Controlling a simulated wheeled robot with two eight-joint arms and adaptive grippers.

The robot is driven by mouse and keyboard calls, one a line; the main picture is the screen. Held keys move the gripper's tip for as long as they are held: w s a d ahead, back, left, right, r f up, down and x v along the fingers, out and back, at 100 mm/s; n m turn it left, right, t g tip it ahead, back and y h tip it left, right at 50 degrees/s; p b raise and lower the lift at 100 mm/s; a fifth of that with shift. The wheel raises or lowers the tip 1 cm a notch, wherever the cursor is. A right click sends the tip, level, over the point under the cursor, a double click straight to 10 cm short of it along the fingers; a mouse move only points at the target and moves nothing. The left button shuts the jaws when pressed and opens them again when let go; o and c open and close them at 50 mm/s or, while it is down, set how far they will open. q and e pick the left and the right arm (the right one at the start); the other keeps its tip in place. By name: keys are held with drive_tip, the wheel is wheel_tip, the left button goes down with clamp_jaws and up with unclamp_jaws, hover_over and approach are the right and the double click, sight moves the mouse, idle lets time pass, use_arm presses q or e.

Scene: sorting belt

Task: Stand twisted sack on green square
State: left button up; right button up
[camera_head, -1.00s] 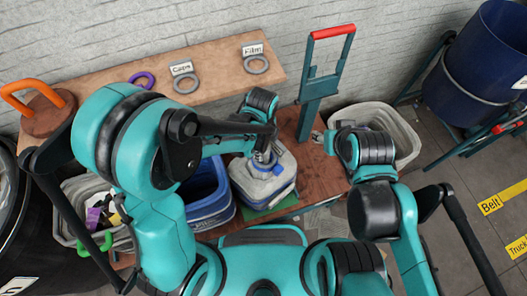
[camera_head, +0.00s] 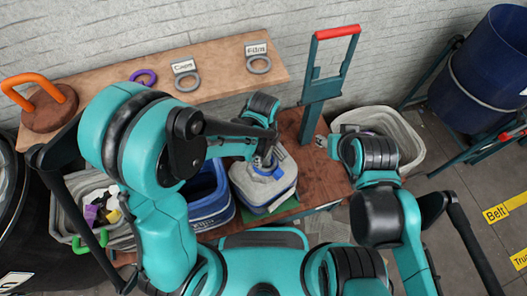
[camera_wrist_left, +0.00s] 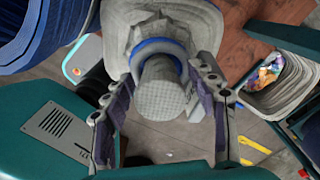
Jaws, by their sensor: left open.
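The twisted sack (camera_head: 262,190) is pale grey and stands upright on the brown table. A strip of the green square (camera_head: 287,210) shows along its front lower edge; the rest is hidden, so I cannot tell how fully the sack covers it. In the left wrist view, the sack's twisted neck (camera_wrist_left: 161,92) with its blue ring (camera_wrist_left: 153,47) lies between my open left fingers. My left gripper (camera_head: 263,158) is at the sack's top; it also shows in the left wrist view (camera_wrist_left: 166,78). My right gripper (camera_head: 325,142) is right of the sack, its fingers too small to read.
A blue bin (camera_head: 208,190) stands close left of the sack. A grey basket (camera_head: 405,135) is at the right, and another basket with scraps (camera_head: 70,190) is at the left. A red-handled lever frame (camera_head: 322,90) rises behind. A shelf (camera_head: 215,58) holds labelled rings.

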use_arm(q)
wheel_tip(320, 180, up, 12)
drive_tip(key=p, duration=0.4)
drive_tip(key=shift+r, duration=0.1)
drive_tip(key=s+a+r+n+t, duration=0.2)
drive_tip(key=a+r+n+t, duration=0.1)
drive_tip(key=a+n, duration=0.5)
drive_tip(key=s+a+r+n+t, duration=0.3)
drive_tip(key=a+r+n, duration=0.3)
drive_tip(key=n, duration=0.9)
drive_tip(key=a+t, duration=0.1)
drive_tip(key=a, duration=0.2)
drive_tip(key=shift+a+r, duration=0.25)
drive_tip(key=shift+f, duration=0.1)
wheel_tip(320, 180, down, 5)
drive_tip(key=b, duration=0.4)
drive_tip(key=shift+r+b, duration=0.2)
drive_tip(key=shift+b, duration=0.15)
